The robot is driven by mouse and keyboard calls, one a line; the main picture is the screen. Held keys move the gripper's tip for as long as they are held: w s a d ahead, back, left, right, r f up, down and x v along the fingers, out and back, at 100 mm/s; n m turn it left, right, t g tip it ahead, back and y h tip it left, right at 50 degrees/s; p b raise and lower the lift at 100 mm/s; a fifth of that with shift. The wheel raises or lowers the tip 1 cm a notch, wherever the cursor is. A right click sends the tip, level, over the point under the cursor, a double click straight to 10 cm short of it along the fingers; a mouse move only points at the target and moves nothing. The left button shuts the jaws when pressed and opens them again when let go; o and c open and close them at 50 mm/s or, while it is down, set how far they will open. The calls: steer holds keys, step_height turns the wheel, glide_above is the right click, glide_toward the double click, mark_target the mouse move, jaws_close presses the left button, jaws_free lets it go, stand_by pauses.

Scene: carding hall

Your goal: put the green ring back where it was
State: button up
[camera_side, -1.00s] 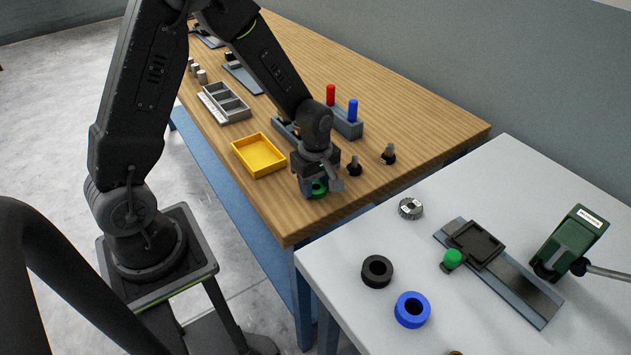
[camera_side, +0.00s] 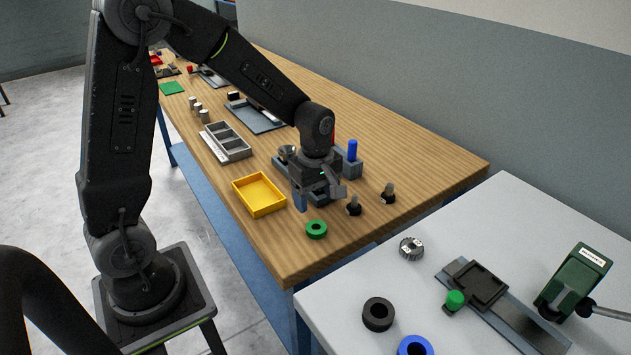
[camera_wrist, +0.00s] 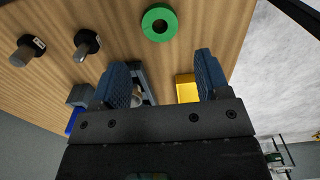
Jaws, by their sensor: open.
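The green ring (camera_side: 317,236) lies flat on the wooden table near its front corner, apart from my gripper. It also shows in the wrist view (camera_wrist: 147,22), at the top and beyond the fingertips. My gripper (camera_side: 318,197) is open and empty, raised above the table behind the ring. In the wrist view its two blue fingers (camera_wrist: 161,65) stand wide apart with nothing held between them.
A yellow tray (camera_side: 281,205) is left of the ring. Two dark-based pegs (camera_side: 353,207) (camera_side: 388,195) stand to its right. A blue peg (camera_side: 352,150) stands in a grey block behind. The white table (camera_side: 345,286) holds a black ring (camera_side: 367,318) and a blue ring (camera_side: 404,347).

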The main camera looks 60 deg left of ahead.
steer(key=s+d+r+m+t, duration=0.25)
steer(key=s+r+m, duration=0.4)
steer(key=r, duration=0.55)
steer(key=s+d+r+m+t, duration=0.2)
steer(key=s+r+m+t, duration=0.1)
steer(key=s+m, duration=0.6)
steer(key=shift+d+r+m, duration=0.2)
steer(key=shift+d+m, duration=0.15)
steer(key=shift+m, duration=0.9)
